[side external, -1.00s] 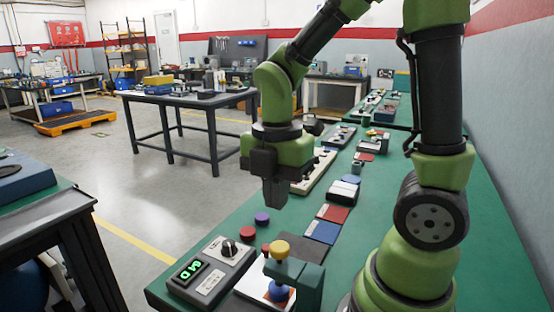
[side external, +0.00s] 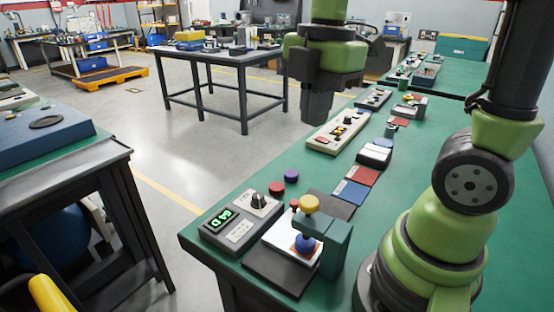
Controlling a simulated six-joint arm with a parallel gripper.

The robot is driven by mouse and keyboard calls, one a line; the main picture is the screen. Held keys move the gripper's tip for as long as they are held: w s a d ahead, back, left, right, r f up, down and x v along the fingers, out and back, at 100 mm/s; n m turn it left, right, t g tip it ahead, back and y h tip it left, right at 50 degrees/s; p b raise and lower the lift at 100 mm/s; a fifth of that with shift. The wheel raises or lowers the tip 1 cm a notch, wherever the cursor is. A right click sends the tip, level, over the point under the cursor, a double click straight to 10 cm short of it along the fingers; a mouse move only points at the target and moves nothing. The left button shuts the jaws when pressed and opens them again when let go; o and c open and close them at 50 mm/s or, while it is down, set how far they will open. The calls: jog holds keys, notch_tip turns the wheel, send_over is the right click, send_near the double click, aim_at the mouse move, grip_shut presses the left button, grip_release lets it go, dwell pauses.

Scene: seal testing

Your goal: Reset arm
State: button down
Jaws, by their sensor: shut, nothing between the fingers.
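My gripper (side external: 316,112) hangs from my green and black arm, pointing down, high above the green bench (side external: 215,229). Its dark fingers are shut and hold nothing. Below it in the picture, a grey box with a lit green display and a knob (side external: 238,222) sits at the bench's near left. Beside it stands a green press fixture (side external: 336,245) with a yellow knob (side external: 309,204) on top. A blue round piece (side external: 305,243) is in the fixture, over a white plate.
Blue (side external: 351,192) and red (side external: 363,176) pads lie along the bench, with a cream switch panel (side external: 338,133) and several devices farther back. A dark-legged table (side external: 220,58) stands behind. Another workbench (side external: 60,185) is at the left. Open floor lies between.

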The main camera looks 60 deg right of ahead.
jog(key=s+a+r+m+t, duration=0.1)
jog(key=s+r+m+t, duration=0.1)
jog(key=m, duration=0.8)
jog(key=s+a+r+m+t+y, duration=0.1)
jog(key=s+a+m+t, duration=0.1)
jog(key=m, duration=0.8)
jog(key=s+t, duration=0.1)
jog(key=t, duration=0.1)
jog(key=shift+s+r+t, duration=0.25)
jog(key=shift+r+t, duration=0.05)
jog(key=shift+r, duration=0.1)
